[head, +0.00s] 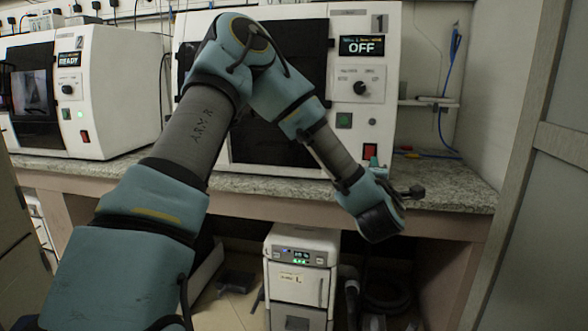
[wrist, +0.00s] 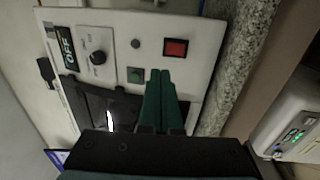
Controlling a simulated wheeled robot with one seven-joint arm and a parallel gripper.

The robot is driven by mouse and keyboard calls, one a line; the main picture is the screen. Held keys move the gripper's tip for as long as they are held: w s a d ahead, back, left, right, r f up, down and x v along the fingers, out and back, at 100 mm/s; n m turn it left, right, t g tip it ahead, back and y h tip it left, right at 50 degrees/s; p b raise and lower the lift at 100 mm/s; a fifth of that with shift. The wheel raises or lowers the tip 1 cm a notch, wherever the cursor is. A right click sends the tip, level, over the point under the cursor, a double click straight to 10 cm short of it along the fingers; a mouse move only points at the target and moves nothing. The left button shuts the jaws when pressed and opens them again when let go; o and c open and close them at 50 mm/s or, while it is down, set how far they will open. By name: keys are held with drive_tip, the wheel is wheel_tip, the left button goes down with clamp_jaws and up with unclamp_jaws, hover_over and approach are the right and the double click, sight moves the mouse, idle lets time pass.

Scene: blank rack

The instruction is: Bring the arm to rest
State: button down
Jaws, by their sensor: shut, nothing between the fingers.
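My gripper (wrist: 160,75) shows in the wrist view with its two dark green fingers together and nothing between them. It points toward the front panel of the white machine marked 1 (head: 345,20), near its green button (wrist: 135,74) and red switch (wrist: 175,48). I cannot tell whether it touches the panel. In the head view my arm rises from the lower left, bends at the top and comes down to the wrist in front of the bench edge. The gripper is mostly hidden there behind the wrist.
Machine 1's display (head: 362,46) reads OFF. A second white machine (head: 105,70) at the left reads READY. Both stand on a speckled stone bench (head: 450,190). A white unit (head: 300,275) with green lights stands below it. A grey cabinet (head: 545,200) bounds the right side.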

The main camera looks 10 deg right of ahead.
drive_tip(key=w+a+f+m+g, duration=0.3)
drive_tip(key=a+f+m+g, duration=0.45)
drive_tip(key=a+m, duration=0.3)
drive_tip(key=s+a+f+m+g+y, duration=0.1)
drive_tip(key=s+a+f+g+y, duration=0.15)
drive_tip(key=a, duration=0.75)
drive_tip(key=s+a+f+m+g+y, duration=0.1)
drive_tip(key=s+a+m+g+y, duration=0.15)
drive_tip(key=a, duration=0.65)
drive_tip(key=s+a+g+y, duration=0.3)
drive_tip(key=s+a, duration=0.7)
drive_tip(key=a, duration=0.2)
wheel_tip(320, 180, up, 13)
drive_tip(key=p, duration=1.3)
drive_tip(key=shift+a, duration=0.2)
